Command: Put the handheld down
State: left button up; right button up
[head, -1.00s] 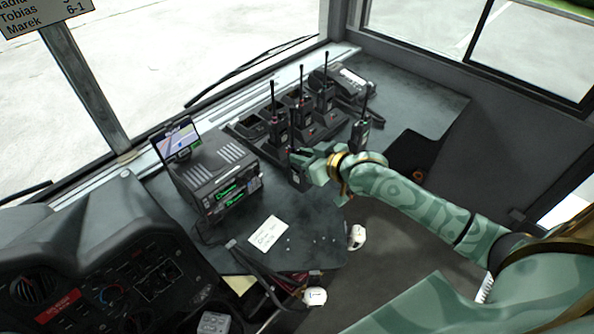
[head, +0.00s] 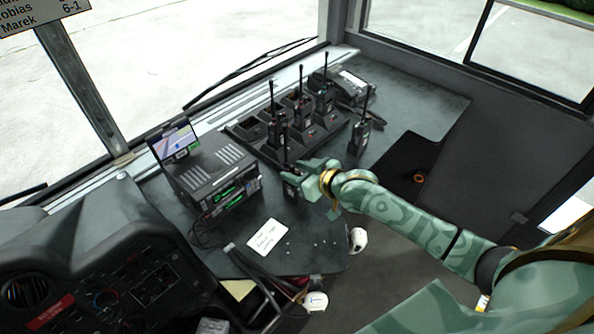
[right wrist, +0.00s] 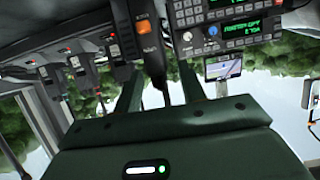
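The handheld (head: 291,187) is a dark radio with an antenna. It appears to stand upright on the dark desk (head: 322,229), between the charger and the console; its foot is partly hidden. My right gripper (head: 303,177) is around it from the right. In the right wrist view the handheld (right wrist: 142,28) shows its orange button, upside down, between the two fingers. Gaps show between it and the fingers (right wrist: 160,92), so the gripper is open. My left gripper is not in view.
A multi-bay charger (head: 322,134) with several radios stands behind, with empty bays at its left. Another radio (head: 359,137) stands right of it. A radio console (head: 212,172) with a screen is at left. A white note (head: 267,236) lies in front. A desk phone (head: 345,88) is at the back.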

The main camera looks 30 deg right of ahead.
jog(key=shift+r, duration=0.1)
jog(key=p+v, duration=0.3)
jog(key=v, duration=0.9)
